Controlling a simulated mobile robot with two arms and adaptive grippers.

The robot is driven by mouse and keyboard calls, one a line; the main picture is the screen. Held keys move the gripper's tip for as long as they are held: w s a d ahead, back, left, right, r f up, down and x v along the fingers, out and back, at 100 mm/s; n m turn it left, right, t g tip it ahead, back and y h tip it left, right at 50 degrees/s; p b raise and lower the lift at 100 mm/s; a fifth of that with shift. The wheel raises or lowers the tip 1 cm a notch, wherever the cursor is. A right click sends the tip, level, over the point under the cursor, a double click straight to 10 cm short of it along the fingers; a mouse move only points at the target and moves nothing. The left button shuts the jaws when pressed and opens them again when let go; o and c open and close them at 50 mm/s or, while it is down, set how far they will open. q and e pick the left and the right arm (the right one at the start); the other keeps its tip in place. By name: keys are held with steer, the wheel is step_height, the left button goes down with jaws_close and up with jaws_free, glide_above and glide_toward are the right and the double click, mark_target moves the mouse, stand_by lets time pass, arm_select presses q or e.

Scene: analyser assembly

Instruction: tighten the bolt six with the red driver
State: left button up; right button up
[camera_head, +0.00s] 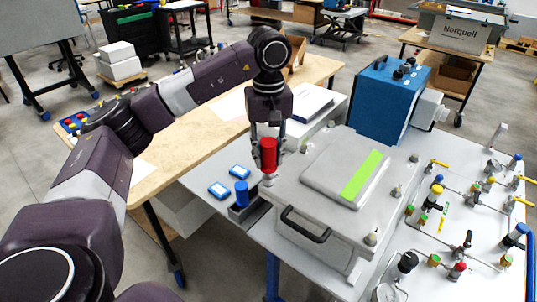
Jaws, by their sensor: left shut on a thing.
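My left gripper (267,150) points straight down and is shut on the red driver (268,156). The driver is upright, with its lower end at the left corner of the grey analyser lid (300,172), over a bolt there. I cannot tell whether its tip touches the bolt. Other bolts stand along the lid's edge, one at the front corner (371,238) and one on the right side (396,191). No numbers on the bolts can be read. My right gripper is not in view.
A blue driver (241,194) stands in a dark holder left of the analyser. Two blue-framed pieces (218,190) lie nearby on the table. A blue box (390,98) stands behind the lid. Pipes and valves (462,246) fill the right side. A black handle (305,226) sticks out in front.

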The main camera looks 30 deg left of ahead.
mark_target(268, 141)
arm_select(q)
jaws_close()
steer(key=shift+w+r+p, duration=0.1)
steer(key=shift+r+p, duration=0.5)
steer(key=shift+r, duration=0.25)
steer(key=shift+s+r+p, duration=0.2)
steer(key=shift+r+p, duration=0.25)
steer(key=shift+r, duration=0.25)
steer(key=shift+w+r+p, duration=0.15)
steer(key=shift+r+p, duration=0.3)
steer(key=shift+r, duration=0.1)
steer(key=shift+r+p, duration=0.65)
steer(key=shift+r, duration=0.3)
steer(key=shift+f, duration=0.1)
